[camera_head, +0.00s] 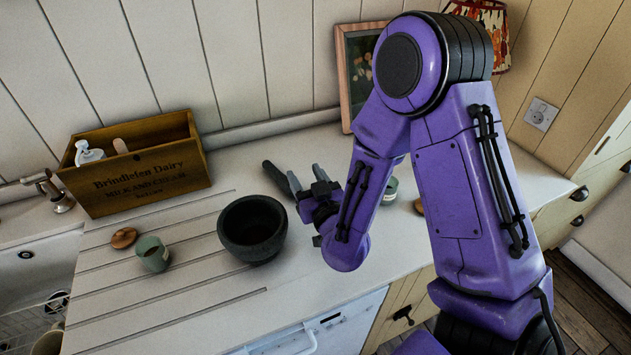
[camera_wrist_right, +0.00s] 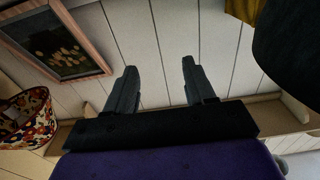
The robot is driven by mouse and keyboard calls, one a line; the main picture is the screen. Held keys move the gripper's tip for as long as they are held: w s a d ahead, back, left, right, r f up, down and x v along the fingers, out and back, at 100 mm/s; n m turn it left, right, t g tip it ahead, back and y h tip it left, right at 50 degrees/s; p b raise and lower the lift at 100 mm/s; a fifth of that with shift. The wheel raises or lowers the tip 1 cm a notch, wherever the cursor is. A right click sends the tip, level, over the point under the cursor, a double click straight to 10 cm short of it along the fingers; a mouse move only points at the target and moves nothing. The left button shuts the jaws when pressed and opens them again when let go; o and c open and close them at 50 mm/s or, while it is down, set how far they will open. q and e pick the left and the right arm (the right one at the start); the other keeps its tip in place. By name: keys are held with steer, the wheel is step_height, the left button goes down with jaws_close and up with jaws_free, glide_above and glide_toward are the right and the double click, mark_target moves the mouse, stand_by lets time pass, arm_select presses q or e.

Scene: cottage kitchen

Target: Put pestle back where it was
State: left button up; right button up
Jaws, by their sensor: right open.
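The dark stone pestle (camera_head: 275,177) appears to lie on the white counter just behind and right of the mortar. The dark mortar (camera_head: 252,228) stands upright, and I see nothing sticking out of it. My right gripper (camera_head: 306,178) is open, its fingers just right of the pestle; I cannot tell whether they touch it. In the right wrist view the fingers (camera_wrist_right: 156,85) are spread with nothing between them. A large dark shape at the upper right there looks like the mortar (camera_wrist_right: 290,50). My left gripper is not in view.
A wooden crate (camera_head: 140,178) with a white bottle stands at the back left. A green jar (camera_head: 152,254) and a round wooden lid (camera_head: 123,238) are left of the mortar. Another green jar (camera_head: 391,190) is behind my right arm. A framed picture (camera_head: 357,70) leans at the wall. The front counter is clear.

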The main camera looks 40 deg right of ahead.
steer(key=p+v, duration=0.9)
steer(key=v, duration=0.1)
steer(key=shift+s, duration=0.3)
steer(key=shift+a, duration=0.1)
